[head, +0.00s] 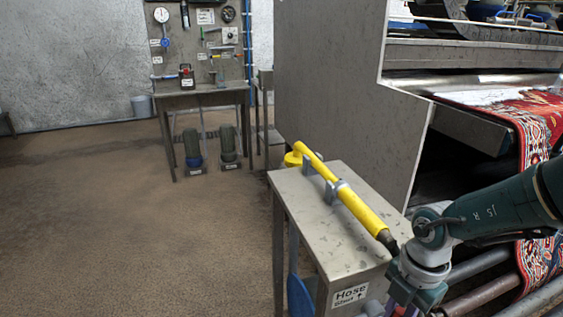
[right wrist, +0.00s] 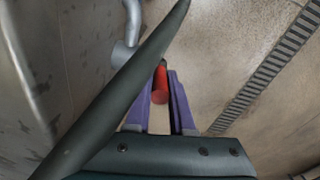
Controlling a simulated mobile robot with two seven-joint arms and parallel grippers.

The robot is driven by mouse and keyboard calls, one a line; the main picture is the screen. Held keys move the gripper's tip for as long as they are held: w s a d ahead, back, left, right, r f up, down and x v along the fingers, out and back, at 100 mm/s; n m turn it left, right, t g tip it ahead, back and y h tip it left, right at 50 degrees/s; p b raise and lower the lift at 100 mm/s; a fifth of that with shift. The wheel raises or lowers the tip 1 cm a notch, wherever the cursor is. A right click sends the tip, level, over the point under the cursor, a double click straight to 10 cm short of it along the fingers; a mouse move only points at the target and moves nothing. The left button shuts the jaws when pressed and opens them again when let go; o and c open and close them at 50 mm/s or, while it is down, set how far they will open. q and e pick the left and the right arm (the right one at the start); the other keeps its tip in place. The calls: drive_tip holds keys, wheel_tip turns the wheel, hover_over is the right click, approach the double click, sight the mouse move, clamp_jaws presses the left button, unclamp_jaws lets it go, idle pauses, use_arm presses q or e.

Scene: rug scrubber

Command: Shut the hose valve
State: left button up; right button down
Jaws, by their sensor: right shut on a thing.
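In the right wrist view a red handle (right wrist: 160,84), likely the hose valve's, lies between the purple fingers of my right gripper (right wrist: 161,78), which is shut on it. A grey pipe (right wrist: 130,32) shows just beyond it. A dark bar or hose crosses this view diagonally and hides part of the scene. In the head view my right gripper (head: 385,309) is low at the bottom edge, beside the stand's front right corner; the valve is hidden there. The yellow hose wand (head: 358,209) lies in grey cradles on the stand (head: 350,268). My left gripper is not in view.
The stand's front carries a "Hose Start" label (head: 350,295). A large grey machine panel (head: 325,85) stands behind, with a red patterned rug (head: 533,120) and rollers (head: 480,300) at right. Open brown floor (head: 110,240) lies at left, a workbench (head: 200,98) at the back.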

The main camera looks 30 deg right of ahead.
sight(395, 316)
drive_tip(key=shift+a+h+p, duration=0.15)
drive_tip(key=shift+h+p, duration=0.2)
drive_tip(key=shift+h, duration=0.05)
idle(0.5)
drive_tip(key=c, duration=1.1)
unclamp_jaws()
wheel_tip(395, 316, up, 9)
drive_tip(key=p, duration=0.9)
drive_tip(key=shift+w+a+r, duration=0.1)
drive_tip(key=shift+r, duration=0.05)
drive_tip(key=shift+r+p, duration=0.3)
drive_tip(key=shift+p, duration=0.25)
